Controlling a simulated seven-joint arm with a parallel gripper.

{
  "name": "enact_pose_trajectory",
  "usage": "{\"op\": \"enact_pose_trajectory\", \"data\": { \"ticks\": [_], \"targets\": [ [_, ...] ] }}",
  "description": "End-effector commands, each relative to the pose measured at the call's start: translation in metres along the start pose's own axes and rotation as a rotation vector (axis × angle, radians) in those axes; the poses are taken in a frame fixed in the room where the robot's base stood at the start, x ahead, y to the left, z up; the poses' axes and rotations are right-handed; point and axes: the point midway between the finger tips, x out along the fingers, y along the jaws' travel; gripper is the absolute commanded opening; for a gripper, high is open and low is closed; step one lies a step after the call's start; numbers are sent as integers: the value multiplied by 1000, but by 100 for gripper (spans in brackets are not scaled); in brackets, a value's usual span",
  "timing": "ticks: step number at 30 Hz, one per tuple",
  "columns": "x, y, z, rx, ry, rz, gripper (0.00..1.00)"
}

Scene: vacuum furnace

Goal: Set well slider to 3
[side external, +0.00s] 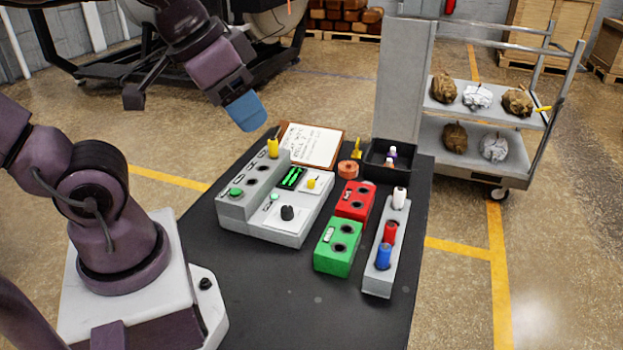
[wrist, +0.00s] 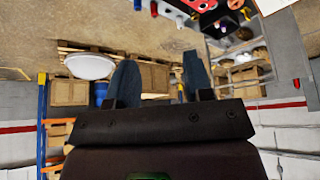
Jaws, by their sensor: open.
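A grey control box (side external: 275,228) stands on the black table. On its top are a white plate with a yellow knob (side external: 312,183), a black dial (side external: 287,213), a dark display with green marks (side external: 291,178) and a green button (side external: 236,192). A tall yellow piece (side external: 272,148) stands at its back. I cannot read which control is the well slider or its setting. My gripper (side external: 245,112) is in the air above and behind the box, touching nothing. The wrist view shows its two blue fingers (wrist: 160,80) apart and empty.
Right of the box are a red block (side external: 355,200), a green block (side external: 338,247) and a grey rack (side external: 378,288) with white, red and blue pieces. A clipboard (side external: 312,146) and black tray (side external: 405,172) lie behind. The table front is clear.

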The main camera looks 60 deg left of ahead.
Motion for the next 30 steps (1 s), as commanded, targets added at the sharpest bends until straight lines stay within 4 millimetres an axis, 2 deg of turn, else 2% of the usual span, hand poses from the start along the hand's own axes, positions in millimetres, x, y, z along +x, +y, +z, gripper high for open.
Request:
{"op": "enact_pose_trajectory", "data": {
  "ticks": [5,11,18,24,27,30],
  "targets": [
    [28,-17,-5,-75,-144,-23,45],
    [72,-53,-34,-231,-303,-49,45],
    [143,-113,-60,-446,-444,-90,45],
    [208,-167,-65,-616,-514,-137,45],
    [231,-187,-69,-676,-520,-159,45],
    [243,-199,-82,-717,-491,-175,45]
  ]
}}
